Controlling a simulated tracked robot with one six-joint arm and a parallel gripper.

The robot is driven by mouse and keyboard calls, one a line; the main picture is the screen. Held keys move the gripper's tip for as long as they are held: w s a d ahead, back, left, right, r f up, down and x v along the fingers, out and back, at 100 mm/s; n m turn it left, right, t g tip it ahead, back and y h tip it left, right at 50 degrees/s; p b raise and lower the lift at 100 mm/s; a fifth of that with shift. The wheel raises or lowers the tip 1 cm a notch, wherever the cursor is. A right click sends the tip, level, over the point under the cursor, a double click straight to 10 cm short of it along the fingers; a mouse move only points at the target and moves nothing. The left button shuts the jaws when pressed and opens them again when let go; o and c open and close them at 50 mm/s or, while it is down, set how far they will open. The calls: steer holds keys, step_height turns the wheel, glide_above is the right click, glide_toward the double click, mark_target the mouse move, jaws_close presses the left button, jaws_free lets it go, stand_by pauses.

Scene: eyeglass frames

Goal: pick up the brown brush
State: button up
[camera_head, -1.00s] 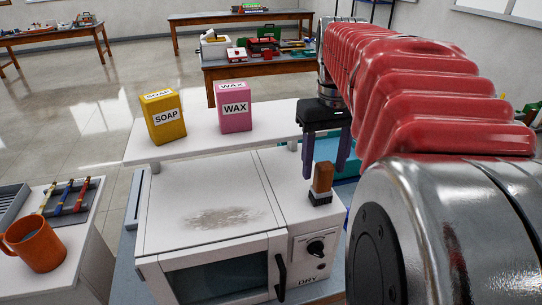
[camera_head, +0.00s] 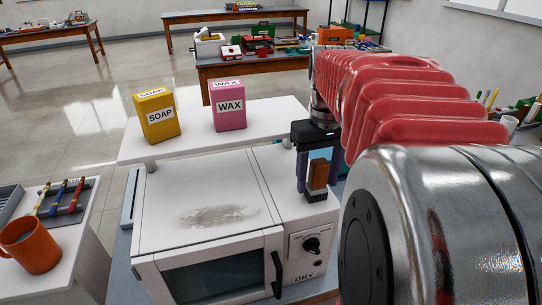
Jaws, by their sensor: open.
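The brown brush (camera_head: 318,174) stands upright on the right part of the white oven's top, with its dark bristle end (camera_head: 315,196) down. My gripper (camera_head: 314,190) is open and points down at the brush. Its two dark fingers show on either side of the brush's brown handle, close to it. I cannot tell whether either finger touches it, or the exact depth between them.
The white oven (camera_head: 200,190) has a grey smudge on top. Behind it, a white shelf (camera_head: 190,150) bears a yellow soap box (camera_head: 156,116) and a pink wax box (camera_head: 228,106). An orange mug (camera_head: 30,246) stands on a side table at the left.

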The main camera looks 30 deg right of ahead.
steer(key=c, duration=1.1)
steer(key=shift+r, duration=0.1)
step_height(320, 180, up, 10)
steer(key=shift+f, duration=0.2)
steer(key=shift+r, duration=0.1)
steer(key=shift+s, duration=0.15)
stand_by(0.4)
